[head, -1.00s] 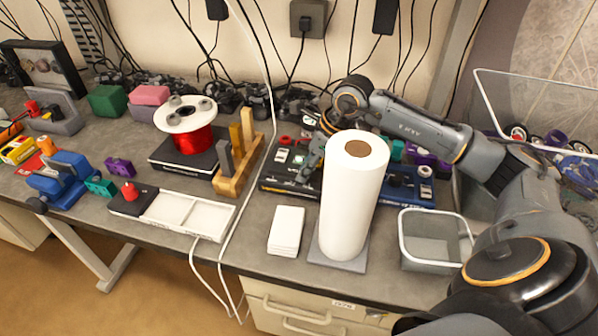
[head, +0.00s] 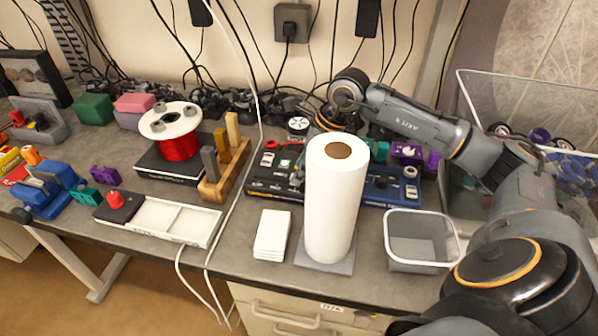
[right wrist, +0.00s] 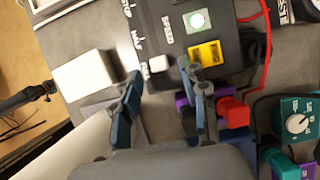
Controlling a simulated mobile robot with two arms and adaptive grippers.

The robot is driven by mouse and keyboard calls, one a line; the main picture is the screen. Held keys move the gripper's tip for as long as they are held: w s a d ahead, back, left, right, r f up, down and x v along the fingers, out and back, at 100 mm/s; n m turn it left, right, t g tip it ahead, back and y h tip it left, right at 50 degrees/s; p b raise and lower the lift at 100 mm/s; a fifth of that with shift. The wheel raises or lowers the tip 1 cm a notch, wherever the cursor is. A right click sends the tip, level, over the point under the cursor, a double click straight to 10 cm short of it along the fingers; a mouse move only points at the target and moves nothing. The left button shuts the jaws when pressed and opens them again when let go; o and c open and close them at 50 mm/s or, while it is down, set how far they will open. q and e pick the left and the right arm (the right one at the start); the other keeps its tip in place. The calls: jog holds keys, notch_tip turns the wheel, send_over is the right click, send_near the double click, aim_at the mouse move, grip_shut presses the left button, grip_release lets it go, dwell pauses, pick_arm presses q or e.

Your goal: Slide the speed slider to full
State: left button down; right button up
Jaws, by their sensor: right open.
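The dark control panel (head: 262,187) lies behind the paper roll in the head view. In the right wrist view its face (right wrist: 178,22) carries the word SPEED and the labels STOP, HALF and FULL along one edge. The white slider knob (right wrist: 159,62) sits beside the FULL label. My right gripper (right wrist: 162,80) is open, its two fingers on either side of the knob's place with a gap between. I cannot tell whether a finger touches the knob. In the head view the gripper is mostly hidden by the roll. My left gripper is not in view.
The tall white paper roll (head: 335,205) stands in front of the panel. White cards (head: 272,235) and an empty clear bin (head: 419,242) flank it. A blue panel (head: 400,190) lies to the right. A red spool (head: 176,146) and wooden rack (head: 222,176) stand left.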

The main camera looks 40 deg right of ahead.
jog(key=v, duration=1)
jog(key=shift+d, duration=0.2)
jog(key=shift+f, duration=0.15)
jog(key=w+a+r+g+h+p, duration=0.3)
jog(key=w+a+p, duration=0.1)
jog(key=p, duration=0.2)
notch_tip(320, 180, down, 14)
jog(key=shift+w+r+p, duration=0.1)
jog(key=shift+w+p, duration=0.05)
jog(key=shift+p, duration=1.1)
jog(key=shift+c, duration=0.3)
grip_shut()
